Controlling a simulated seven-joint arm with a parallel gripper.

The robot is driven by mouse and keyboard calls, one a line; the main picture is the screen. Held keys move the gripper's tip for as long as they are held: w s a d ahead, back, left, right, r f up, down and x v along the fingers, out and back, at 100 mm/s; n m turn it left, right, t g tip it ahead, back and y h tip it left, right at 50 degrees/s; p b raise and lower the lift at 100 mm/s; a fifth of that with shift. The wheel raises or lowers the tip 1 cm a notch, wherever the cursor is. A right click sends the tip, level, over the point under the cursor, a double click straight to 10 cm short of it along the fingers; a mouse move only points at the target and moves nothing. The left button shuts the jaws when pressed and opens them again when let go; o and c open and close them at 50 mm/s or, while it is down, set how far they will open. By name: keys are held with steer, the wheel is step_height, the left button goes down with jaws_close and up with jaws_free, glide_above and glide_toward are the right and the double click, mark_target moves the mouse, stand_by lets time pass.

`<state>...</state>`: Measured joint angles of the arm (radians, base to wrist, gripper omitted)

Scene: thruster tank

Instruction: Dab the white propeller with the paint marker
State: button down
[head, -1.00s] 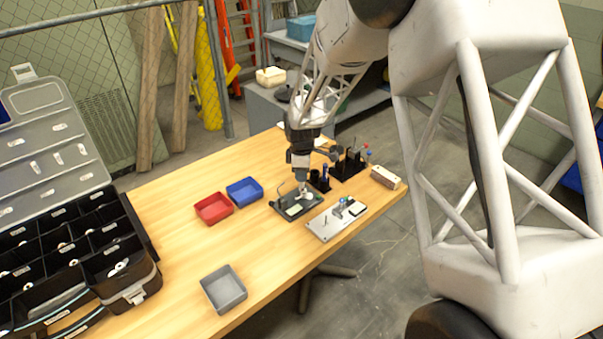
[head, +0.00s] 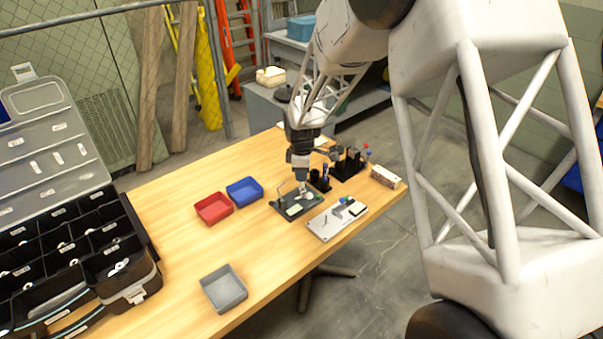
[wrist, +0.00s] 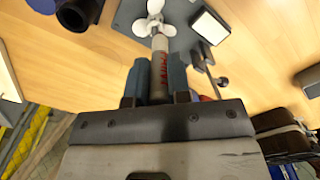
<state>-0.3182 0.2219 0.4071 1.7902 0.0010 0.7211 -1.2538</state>
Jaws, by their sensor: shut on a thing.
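The white propeller (wrist: 155,20) sits on a dark grey plate (wrist: 180,12) at the top of the wrist view. In the head view the propeller (head: 308,196) shows small, just below my gripper (head: 301,186). My gripper, seen in the wrist view (wrist: 160,75) by its two blue fingers, is shut on the paint marker (wrist: 161,65), a grey cylinder with red lettering. The marker points at the propeller, and its tip end overlaps the propeller's lower edge in the picture. I cannot tell whether they touch.
A white pad (wrist: 208,25) lies on the plate beside the propeller. A light board with parts (head: 325,228) and black holders (head: 348,165) are close by on the right. Red (head: 214,208), blue (head: 244,191) and grey (head: 224,289) trays stand left. The table between has free room.

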stand_by(0.6)
steer(key=shift+r, duration=2.5)
